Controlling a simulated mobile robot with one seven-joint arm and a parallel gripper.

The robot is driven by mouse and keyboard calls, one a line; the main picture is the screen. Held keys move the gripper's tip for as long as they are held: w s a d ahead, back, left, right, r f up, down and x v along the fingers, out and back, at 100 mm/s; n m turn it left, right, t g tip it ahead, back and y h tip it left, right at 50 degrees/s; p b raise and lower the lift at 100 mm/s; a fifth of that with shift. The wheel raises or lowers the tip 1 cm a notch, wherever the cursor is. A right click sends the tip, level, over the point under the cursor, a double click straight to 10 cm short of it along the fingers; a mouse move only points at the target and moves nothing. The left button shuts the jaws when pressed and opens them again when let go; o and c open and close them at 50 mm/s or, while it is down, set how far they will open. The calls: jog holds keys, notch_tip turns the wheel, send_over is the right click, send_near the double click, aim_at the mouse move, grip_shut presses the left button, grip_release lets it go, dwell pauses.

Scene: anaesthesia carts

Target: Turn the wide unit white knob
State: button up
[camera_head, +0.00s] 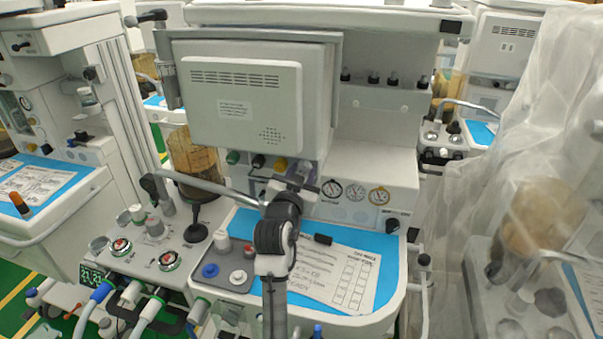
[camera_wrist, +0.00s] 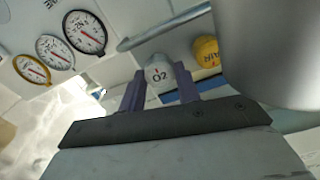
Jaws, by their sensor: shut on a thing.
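The white knob marked O2 (camera_wrist: 157,69) sits between the two purple fingers of my gripper (camera_wrist: 160,84) in the wrist view. The fingers are shut on its sides. In the head view my gripper (camera_head: 298,178) is at the front panel of the wide unit (camera_head: 370,155), below the grey monitor, and largely hides the knob. A yellow knob marked AIR (camera_wrist: 206,51) is beside it in the wrist view; the yellow knob also shows just left of my gripper in the head view (camera_head: 281,163).
Round gauges (camera_head: 355,193) lie right of my gripper in the head view. A metal rail (camera_head: 205,184) runs in front of the panel. The monitor (camera_head: 245,103) hangs above. Below is a blue worktop (camera_head: 388,250) with a paper sheet (camera_head: 335,275). A plastic-draped cart stands at right.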

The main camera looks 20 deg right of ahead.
jog(key=shift+n, duration=1.2)
jog(key=o, duration=1)
jog(key=shift+c, duration=0.2)
jog(key=b+v, duration=0.4)
jog(key=v, duration=0.9)
jog(key=shift+s+a, duration=0.25)
jog(key=shift+s, duration=0.1)
